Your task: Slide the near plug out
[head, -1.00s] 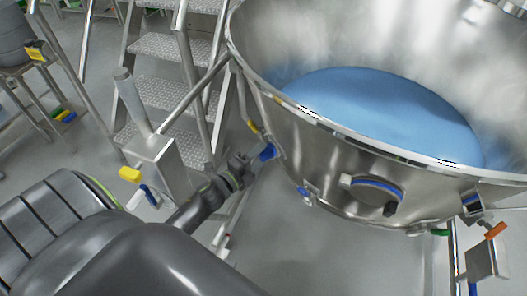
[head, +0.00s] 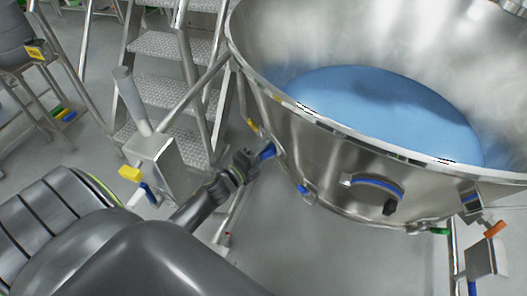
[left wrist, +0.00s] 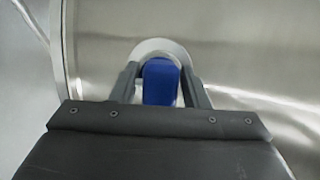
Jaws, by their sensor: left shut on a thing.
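The plug is a blue piece (head: 267,151) at the left side of the steel bowl's outer wall. In the left wrist view the blue plug (left wrist: 160,82) sits between the two fingers, in front of a pale round collar (left wrist: 161,50) on the steel wall. My left gripper (head: 254,158) is shut on the plug, with a finger along each side of it. It also shows in the left wrist view (left wrist: 161,88). I cannot tell how deep the plug sits, as its inner end is hidden. My right gripper is not in view.
The large steel bowl (head: 325,150) holds blue material (head: 385,105). A handled hatch (head: 375,186) and a blue fitting (head: 304,189) are on its wall. Metal steps (head: 165,95) and a steel box with a yellow part (head: 130,174) stand left. Floor below is clear.

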